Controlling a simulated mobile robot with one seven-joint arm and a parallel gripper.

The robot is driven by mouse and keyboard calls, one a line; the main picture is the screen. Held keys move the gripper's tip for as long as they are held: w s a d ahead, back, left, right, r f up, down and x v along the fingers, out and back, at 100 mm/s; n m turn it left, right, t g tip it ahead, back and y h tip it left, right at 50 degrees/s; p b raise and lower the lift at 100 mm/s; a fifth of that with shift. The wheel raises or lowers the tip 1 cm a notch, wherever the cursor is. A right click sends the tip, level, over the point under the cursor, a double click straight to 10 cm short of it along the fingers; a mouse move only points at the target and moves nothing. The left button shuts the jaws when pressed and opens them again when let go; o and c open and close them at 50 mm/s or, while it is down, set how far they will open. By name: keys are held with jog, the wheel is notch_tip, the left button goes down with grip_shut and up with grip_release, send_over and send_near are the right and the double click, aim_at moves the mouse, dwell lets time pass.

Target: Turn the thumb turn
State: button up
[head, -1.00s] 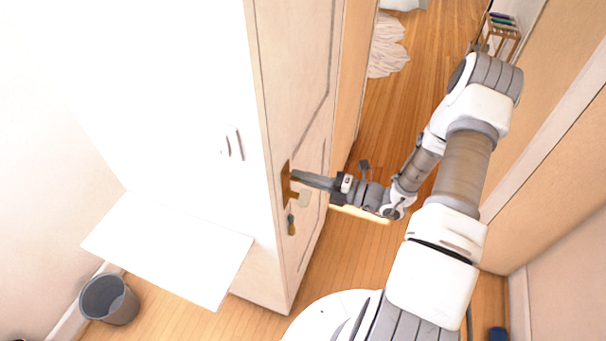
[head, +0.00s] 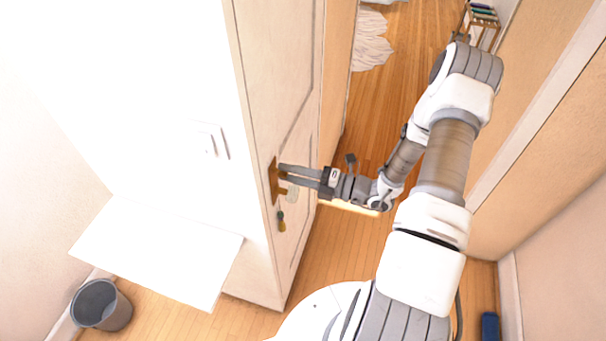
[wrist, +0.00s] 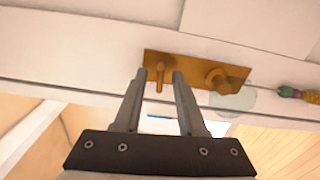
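A brass plate (wrist: 195,70) is fixed on the edge side of a pale wooden door. It also shows in the head view (head: 272,182). A small brass thumb turn (wrist: 159,78) sticks out from the plate's left half in the wrist view. A brass handle (wrist: 218,77) sits on its right half. My gripper (wrist: 159,74) is open, with one fingertip on each side of the thumb turn. I cannot tell whether either finger touches it. In the head view my gripper (head: 282,171) reaches the plate from the right, and its fingers hide the thumb turn.
The door (head: 262,90) stands in front of me. A tasselled item (head: 281,221) hangs below the plate. A grey bin (head: 101,305) stands on the floor at lower left. Wooden floor (head: 395,60) is open beyond the door. A wall runs along the right.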

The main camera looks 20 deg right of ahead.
jog(key=b+v, duration=0.3)
jog(key=v, duration=1.4)
jog(key=shift+s+d, duration=0.15)
jog(key=shift+d, duration=0.05)
jog(key=s+a+r+n+g+h+b, duration=0.1)
jog(key=s+a+r+n+g+h, duration=0.15)
jog(key=a+r+n+g, duration=0.65)
jog(key=s+a+r+n+g+h+b, duration=0.1)
jog(key=s+a+r+n+g, duration=0.3)
jog(key=n, duration=0.8)
jog(key=s+a+r+n+t+h, duration=0.1)
jog(key=s+a+r+n+h, duration=0.2)
jog(key=n, duration=0.4)
jog(key=s+a+n+h, duration=0.1)
jog(key=s+n+h, duration=0.2)
jog(key=n+h, duration=0.3)
notch_tip(320, 180, up, 9)
jog(key=w+d+n+t+h+p, duration=0.2)
jog(key=n+t, duration=0.5)
jog(key=n, duration=0.1)
jog(key=shift+w+d+f, duration=0.15)
jog(key=shift+w+f, duration=0.05)
jog(key=shift+w, duration=0.2)
